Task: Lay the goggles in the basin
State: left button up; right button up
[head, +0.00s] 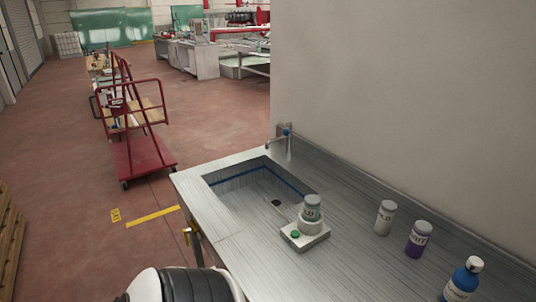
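The basin (236,183) is sunk into the grey streaked countertop, with a blue line around its inner wall and a dark drain hole in its floor. I see nothing lying in the part of it that shows; a device at its near right corner hides some of it. No goggles can be made out in the head view. Neither gripper is in view; only a black and white part of mine shows at the bottom edge.
A tap (287,142) stands behind the basin. The white device (304,239) bears a jar (312,208). A grey jar (384,219), a purple jar (418,240) and a blue bottle (462,281) stand right. A red cart (142,158) is on the floor. The front counter is clear.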

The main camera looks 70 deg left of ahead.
aim_at(272, 210)
jog(key=j, duration=0.45)
jog(key=k+j, duration=0.15)
jog(key=j, duration=0.3)
jog(key=j+z, duration=0.1)
jog(key=j, duration=0.35)
jog(key=k+j, duration=0.15)
jog(key=j, duration=0.3)
jog(key=k+j, duration=0.1)
jog(key=j, duration=0.35)
jog(key=k+j+z, duration=0.1)
jog(key=j, duration=0.35)
jog(key=k+j, duration=0.1)
jog(key=j, duration=0.35)
jog(key=k+j, duration=0.1)
jog(key=j, duration=0.3)
jog(key=i+l, duration=0.3)
jog(key=i+z, duration=0.05)
jog(key=i, duration=0.05)
